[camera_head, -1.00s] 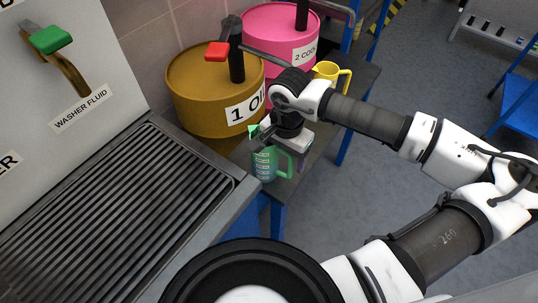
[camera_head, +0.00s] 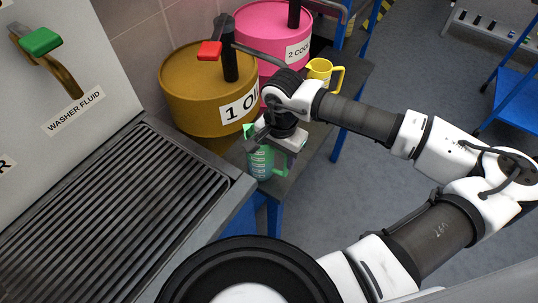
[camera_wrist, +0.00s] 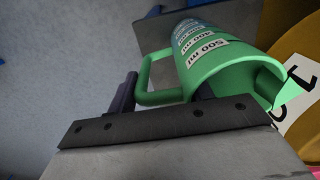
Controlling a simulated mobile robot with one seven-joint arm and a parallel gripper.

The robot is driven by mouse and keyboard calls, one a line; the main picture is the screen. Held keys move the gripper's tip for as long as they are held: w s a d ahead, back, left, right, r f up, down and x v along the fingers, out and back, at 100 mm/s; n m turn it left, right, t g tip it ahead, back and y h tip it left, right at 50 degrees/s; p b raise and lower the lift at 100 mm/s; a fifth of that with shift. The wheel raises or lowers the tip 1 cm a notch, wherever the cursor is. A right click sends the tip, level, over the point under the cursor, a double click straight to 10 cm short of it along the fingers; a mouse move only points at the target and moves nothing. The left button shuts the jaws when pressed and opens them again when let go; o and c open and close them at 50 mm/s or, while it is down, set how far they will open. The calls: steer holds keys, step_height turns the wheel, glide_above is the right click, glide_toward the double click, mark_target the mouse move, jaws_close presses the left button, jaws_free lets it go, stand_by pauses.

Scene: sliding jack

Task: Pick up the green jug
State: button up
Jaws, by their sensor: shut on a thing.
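The green jug (camera_head: 261,166), with a white measuring scale, stands upright by the dark bench top below the yellow-brown drum in the head view. My gripper (camera_head: 280,146) is over its top and handle side and hides part of it. In the wrist view the jug (camera_wrist: 215,62) shows its open mouth, scale and handle. My gripper's dark fingers (camera_wrist: 163,94) lie on either side of the handle (camera_wrist: 150,97), and it is shut on the jug there. Whether the jug's base touches the bench is hard to tell.
A yellow-brown drum (camera_head: 190,95) and a pink drum (camera_head: 270,30) stand behind the jug. A yellow jug (camera_head: 319,71) is on the bench further back. A ribbed grey drain surface (camera_head: 110,210) lies to the left. Open floor (camera_head: 400,85) is to the right.

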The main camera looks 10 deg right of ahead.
steer(key=shift+r, duration=0.1)
step_height(320, 180, up, 20)
steer(key=b, duration=0.3)
stand_by(0.7)
